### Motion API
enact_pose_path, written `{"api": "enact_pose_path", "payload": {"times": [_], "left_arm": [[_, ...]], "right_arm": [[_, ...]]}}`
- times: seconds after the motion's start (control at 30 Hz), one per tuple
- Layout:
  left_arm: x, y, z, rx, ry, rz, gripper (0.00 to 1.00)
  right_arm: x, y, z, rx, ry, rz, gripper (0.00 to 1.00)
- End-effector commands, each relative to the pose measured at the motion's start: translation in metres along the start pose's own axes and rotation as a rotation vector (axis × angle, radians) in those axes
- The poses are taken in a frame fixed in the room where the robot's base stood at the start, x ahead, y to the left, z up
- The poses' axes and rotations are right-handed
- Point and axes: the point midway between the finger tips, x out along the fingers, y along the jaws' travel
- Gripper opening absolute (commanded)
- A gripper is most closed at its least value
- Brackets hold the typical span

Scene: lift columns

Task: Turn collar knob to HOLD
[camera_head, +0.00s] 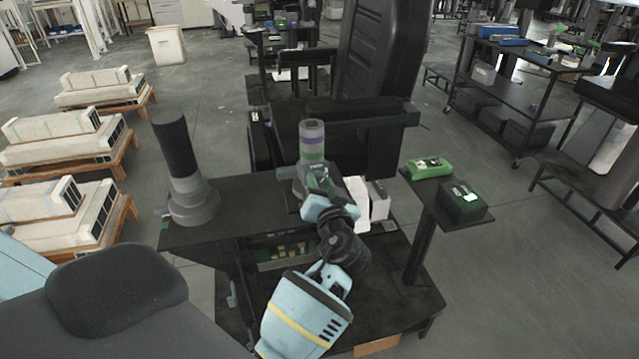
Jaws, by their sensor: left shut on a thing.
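A lift column with a clear top and purple and green bands (312,138) stands upright at the back of the dark bench (235,213). Its grey collar (299,184) is partly hidden behind my gripper. My left gripper (320,181) is at the front right of this collar and is shut on what appears to be the collar knob, which the fingers mostly cover. The knob's pointer and any HOLD mark cannot be read. A second column, a black cylinder (174,145) on a grey stepped collar (192,200), stands at the left of the bench. My right gripper is not in view.
A white block (357,200) stands just right of my wrist. A green device (429,167) and a black box with a lit display (463,200) sit on a side stand at right. A small parts tray (285,257) lies on the lower shelf.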

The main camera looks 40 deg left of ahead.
Motion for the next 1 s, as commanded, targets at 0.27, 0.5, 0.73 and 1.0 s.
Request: {"api": "enact_pose_path", "payload": {"times": [0.27,0.5,0.73,1.0], "left_arm": [[0.001,-0.003,-0.005,0.261,-0.003,-0.004,0.08],[0.001,-0.003,-0.006,0.487,-0.010,-0.006,0.08],[0.001,-0.003,-0.007,0.683,-0.015,-0.009,0.08],[0.001,-0.002,-0.005,0.848,-0.022,-0.009,0.08]], "right_arm": [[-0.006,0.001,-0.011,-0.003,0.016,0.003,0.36],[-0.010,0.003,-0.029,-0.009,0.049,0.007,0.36],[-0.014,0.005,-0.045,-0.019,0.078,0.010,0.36],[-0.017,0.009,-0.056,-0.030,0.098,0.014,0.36]]}}
